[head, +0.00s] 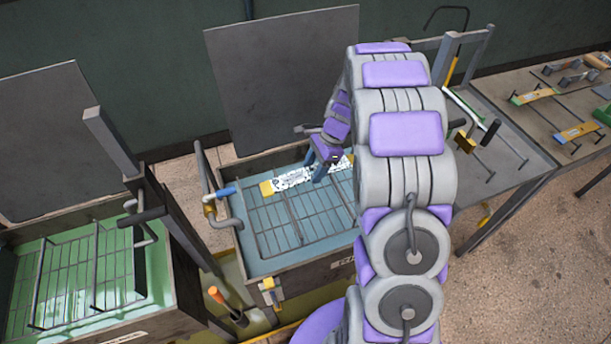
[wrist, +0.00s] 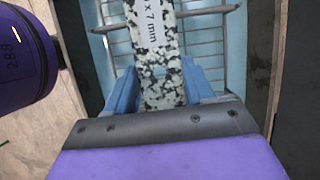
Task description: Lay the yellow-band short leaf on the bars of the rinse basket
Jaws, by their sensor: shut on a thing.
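The short leaf (head: 293,179) is a flat strip with black-and-white speckle and yellow ends, seen over the blue-water tank in the head view. In the wrist view the leaf (wrist: 158,60) runs away from me and carries a white label reading "7 mm". My gripper (head: 322,168) is shut on the leaf, with its blue fingers (wrist: 168,82) on either side of it. The rinse basket (head: 287,238) is a wire grid in the blue tank. The leaf lies above its far bars; I cannot tell whether it touches them. My arm hides the tank's right side.
A green-liquid tank (head: 150,290) with another wire basket (head: 68,270) stands at left. Grey lid panels (head: 285,75) rise behind the tanks. A bench (head: 525,150) at right holds other banded leaves (head: 535,95). A bent pipe handle (head: 222,205) stands at the blue tank's left edge.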

